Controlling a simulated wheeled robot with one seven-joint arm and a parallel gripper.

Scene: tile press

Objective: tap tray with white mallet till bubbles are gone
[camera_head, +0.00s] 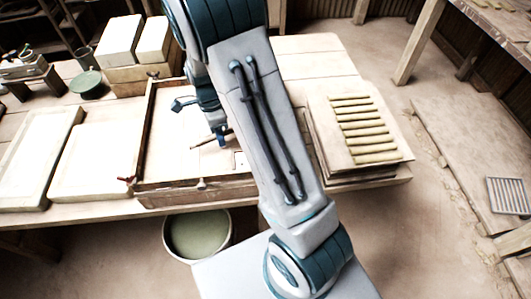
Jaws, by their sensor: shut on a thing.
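The tray (148,130), a shallow wooden frame with a pale inside, lies on the workbench left of my arm. My gripper (221,141) points down over the tray's inside. It is shut on a thin pale handle (203,154), which seems to be that of the white mallet. The mallet's head cannot be made out clearly, and my arm covers the right part of the tray. Bubbles are too small to tell in this view.
Pale slabs (95,160) lie left of the tray, with white blocks (118,40) behind. A board with several yellowish rods (365,130) lies to the right. A bucket (198,236) stands below the bench's front edge.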

